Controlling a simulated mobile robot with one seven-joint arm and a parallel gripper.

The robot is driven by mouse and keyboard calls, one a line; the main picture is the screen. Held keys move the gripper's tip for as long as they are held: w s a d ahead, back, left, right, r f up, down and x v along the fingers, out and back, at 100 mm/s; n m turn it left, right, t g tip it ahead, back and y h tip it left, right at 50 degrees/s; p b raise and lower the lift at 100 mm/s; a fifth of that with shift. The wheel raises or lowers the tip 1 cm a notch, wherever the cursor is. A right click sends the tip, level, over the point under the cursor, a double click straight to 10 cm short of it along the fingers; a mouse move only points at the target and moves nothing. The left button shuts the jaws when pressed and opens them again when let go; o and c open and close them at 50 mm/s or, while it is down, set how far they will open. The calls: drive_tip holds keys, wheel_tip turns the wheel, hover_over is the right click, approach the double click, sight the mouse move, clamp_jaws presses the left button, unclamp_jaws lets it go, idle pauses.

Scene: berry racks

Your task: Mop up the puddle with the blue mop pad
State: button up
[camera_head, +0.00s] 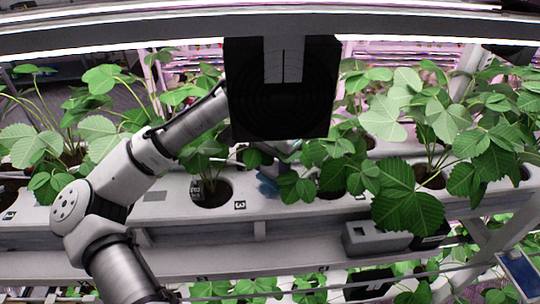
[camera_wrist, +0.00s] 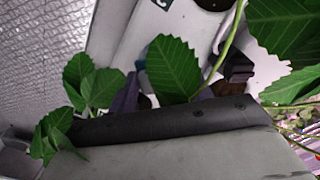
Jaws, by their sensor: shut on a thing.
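I cannot make out the puddle.
Leafy plants stand in holes along the white trough (camera_head: 150,212), crowding my gripper on both sides. A black box (camera_head: 282,100) blocks the upper middle of the head view. A grey box (camera_head: 375,238) sits at the trough's front. A lamp bar crosses above.

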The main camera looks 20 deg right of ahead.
drive_tip(key=shift+s+a+r+p, duration=0.1)
drive_tip(key=shift+s+a+p, duration=0.15)
drive_tip(key=shift+s, duration=0.35)
drive_tip(key=shift+s+a+f+p, duration=0.1)
drive_tip(key=shift+s+p, duration=0.2)
drive_tip(key=shift+s, duration=0.3)
drive_tip(key=shift+s+a+r+p, duration=0.1)
drive_tip(key=shift+s+a+p, duration=0.15)
drive_tip(key=shift+s, duration=0.35)
drive_tip(key=shift+r, duration=0.1)
drive_tip(key=shift+d+r+p, duration=0.1)
drive_tip(key=shift+p, duration=0.4)
drive_tip(key=shift+w+d+r+p, duration=0.1)
drive_tip(key=shift+w+d, duration=0.25)
drive_tip(key=shift+w, duration=0.8)
drive_tip(key=shift+w+d+f+p, duration=0.1)
drive_tip(key=shift+w+d, duration=0.2)
drive_tip(key=shift+w, duration=0.9)
drive_tip(key=shift+w+d+r+p, duration=0.1)
drive_tip(key=shift+w+d, duration=0.25)
drive_tip(key=shift+w, duration=0.8)
drive_tip(key=shift+r, duration=0.1)
drive_tip(key=shift+r, duration=3)
